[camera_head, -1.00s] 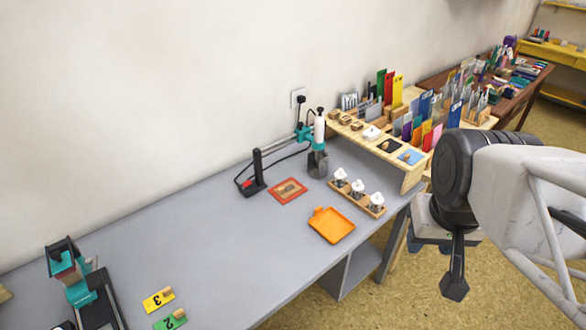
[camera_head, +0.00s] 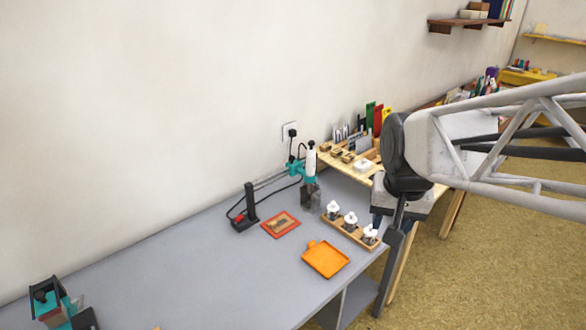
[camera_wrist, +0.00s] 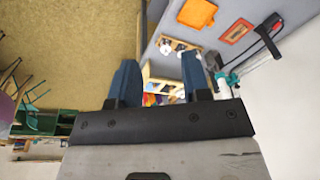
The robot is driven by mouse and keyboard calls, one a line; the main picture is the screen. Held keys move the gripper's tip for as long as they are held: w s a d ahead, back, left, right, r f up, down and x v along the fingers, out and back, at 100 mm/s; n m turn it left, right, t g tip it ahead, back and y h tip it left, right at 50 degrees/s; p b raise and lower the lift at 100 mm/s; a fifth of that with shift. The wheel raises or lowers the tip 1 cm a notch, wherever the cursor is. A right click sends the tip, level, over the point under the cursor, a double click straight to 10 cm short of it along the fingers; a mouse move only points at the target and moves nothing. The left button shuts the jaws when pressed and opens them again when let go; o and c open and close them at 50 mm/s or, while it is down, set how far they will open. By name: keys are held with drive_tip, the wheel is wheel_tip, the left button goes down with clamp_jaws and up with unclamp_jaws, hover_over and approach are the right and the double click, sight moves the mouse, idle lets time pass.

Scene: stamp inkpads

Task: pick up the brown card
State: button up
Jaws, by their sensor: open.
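A flat red-edged piece with a brownish middle (camera_head: 281,224) lies on the grey table in the head view, and it shows small in the wrist view (camera_wrist: 236,31). I cannot tell whether this is the brown card. No other brown card can be made out; several coloured cards (camera_wrist: 160,98) on the wooden stand show small between my fingers, and my arm hides part of that stand in the head view. My gripper (camera_wrist: 158,72) is open and empty, its two blue-grey fingers apart, in the air near the table's right end.
An orange tray (camera_head: 325,260) and a wooden holder with white-knobbed stamps (camera_head: 346,228) are on the table. A tool on a stand (camera_head: 310,180) and a black-handled lever (camera_head: 250,203) are behind them. The wooden stand (camera_head: 345,168) is at the right. The table's middle is clear.

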drive_tip(key=w+a+f+m, duration=0.1)
drive_tip(key=w+a, duration=0.2)
drive_tip(key=w, duration=0.3)
drive_tip(key=w+a+f+m, duration=0.1)
drive_tip(key=w+a+f, duration=0.1)
drive_tip(key=w, duration=0.4)
drive_tip(key=m+g, duration=0.2)
drive_tip(key=m, duration=0.3)
hover_over(275, 221)
wheel_tip(275, 221, down, 25)
drive_tip(key=shift+s+d+r, duration=0.1)
drive_tip(key=shift+f, duration=0.25)
drive_tip(key=shift+f, duration=0.1)
drive_tip(key=shift+f, duration=1.2)
drive_tip(key=shift+f, duration=0.1)
